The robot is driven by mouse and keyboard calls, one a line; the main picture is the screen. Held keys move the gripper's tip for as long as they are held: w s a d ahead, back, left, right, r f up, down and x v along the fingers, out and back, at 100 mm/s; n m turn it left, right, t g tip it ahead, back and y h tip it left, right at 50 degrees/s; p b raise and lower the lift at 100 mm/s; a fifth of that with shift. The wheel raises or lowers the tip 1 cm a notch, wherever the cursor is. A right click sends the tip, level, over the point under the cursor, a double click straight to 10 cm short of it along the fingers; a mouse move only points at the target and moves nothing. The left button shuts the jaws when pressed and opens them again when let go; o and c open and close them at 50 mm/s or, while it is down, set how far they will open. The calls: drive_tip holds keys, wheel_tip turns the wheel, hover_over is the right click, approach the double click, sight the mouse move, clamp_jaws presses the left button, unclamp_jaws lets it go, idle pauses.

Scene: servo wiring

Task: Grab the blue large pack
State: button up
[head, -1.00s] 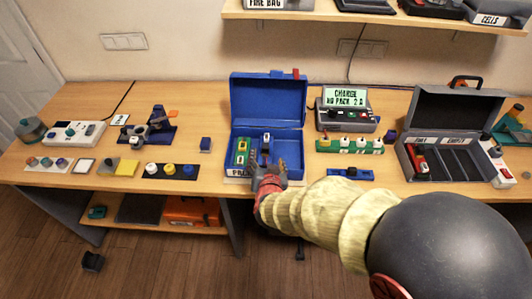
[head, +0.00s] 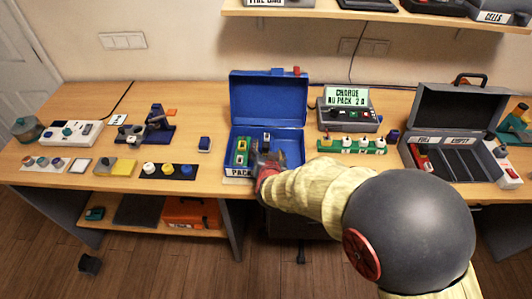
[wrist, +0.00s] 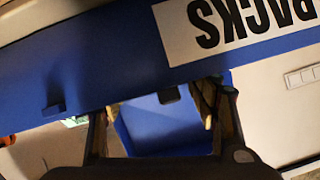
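The open blue case (head: 268,97) stands on the bench with a label on its front. Inside, at the left, is a green-and-yellow pack (head: 242,150). To its right a small pack with a pale top (head: 266,138) shows; its body blends into the case, so I cannot tell whether it is the large blue one. My gripper (head: 267,156) is at the case's front, just before that pack and partly covering it. In the wrist view the fingers (wrist: 160,122) are apart, with blue surface and a small dark shape between them. The case's front label (wrist: 240,27) appears upside down there.
A small blue block (head: 204,144) lies left of the case. The charger (head: 347,110) and a green strip of knobs (head: 350,146) stand to the right. Beyond is an open grey case (head: 455,120). My arm covers the bench front right of the blue case.

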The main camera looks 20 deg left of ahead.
drive_tip(key=c, duration=1.4)
drive_tip(key=shift+f, duration=0.1)
clamp_jaws()
